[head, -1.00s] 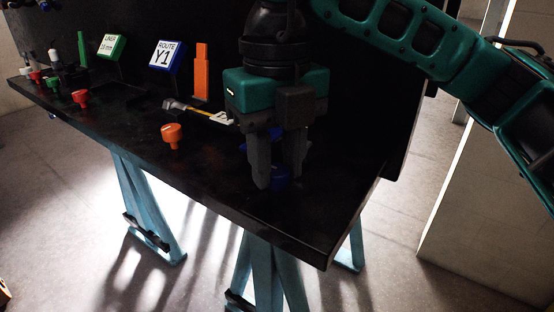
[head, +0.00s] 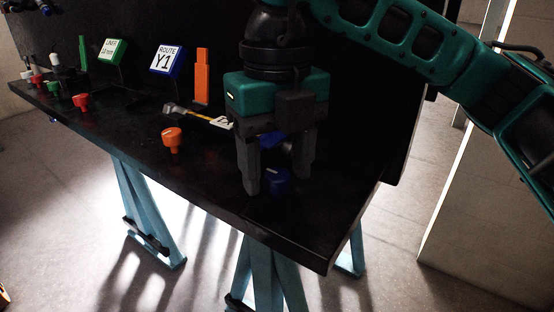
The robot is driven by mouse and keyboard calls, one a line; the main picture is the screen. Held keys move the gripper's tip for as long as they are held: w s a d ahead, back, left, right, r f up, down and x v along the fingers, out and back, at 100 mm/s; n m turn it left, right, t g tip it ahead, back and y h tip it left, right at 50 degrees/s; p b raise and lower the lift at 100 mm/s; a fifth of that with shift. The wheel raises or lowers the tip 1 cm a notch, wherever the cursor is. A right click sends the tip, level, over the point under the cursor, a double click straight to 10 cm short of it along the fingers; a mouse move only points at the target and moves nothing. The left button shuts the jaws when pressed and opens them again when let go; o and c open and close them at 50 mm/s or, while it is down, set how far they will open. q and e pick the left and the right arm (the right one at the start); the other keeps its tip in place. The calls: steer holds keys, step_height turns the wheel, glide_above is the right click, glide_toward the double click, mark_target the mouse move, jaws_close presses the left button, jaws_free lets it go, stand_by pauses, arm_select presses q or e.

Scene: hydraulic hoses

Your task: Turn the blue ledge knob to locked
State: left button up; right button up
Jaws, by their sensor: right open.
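The blue ledge knob (head: 278,181) stands near the front right part of the black ledge (head: 215,196). My right gripper (head: 279,182) is open and points down over the knob. One finger is at the knob's left and the other at its right and slightly behind. I cannot tell whether either finger touches it. Another blue part (head: 271,140) shows between the fingers behind the knob, partly hidden by the gripper. My left gripper is not in view.
An orange knob (head: 172,139) and a red knob (head: 82,101) stand to the left along the ledge. The ledge's front right is bare.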

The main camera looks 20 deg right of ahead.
mark_target(277, 174)
arm_select(q)
steer(key=p, duration=0.1)
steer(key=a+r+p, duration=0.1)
steer(key=p, duration=0.1)
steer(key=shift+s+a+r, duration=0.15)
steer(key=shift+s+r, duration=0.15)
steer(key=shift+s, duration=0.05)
arm_select(e)
step_height(277, 174, up, 13)
steer(key=shift+f, duration=0.1)
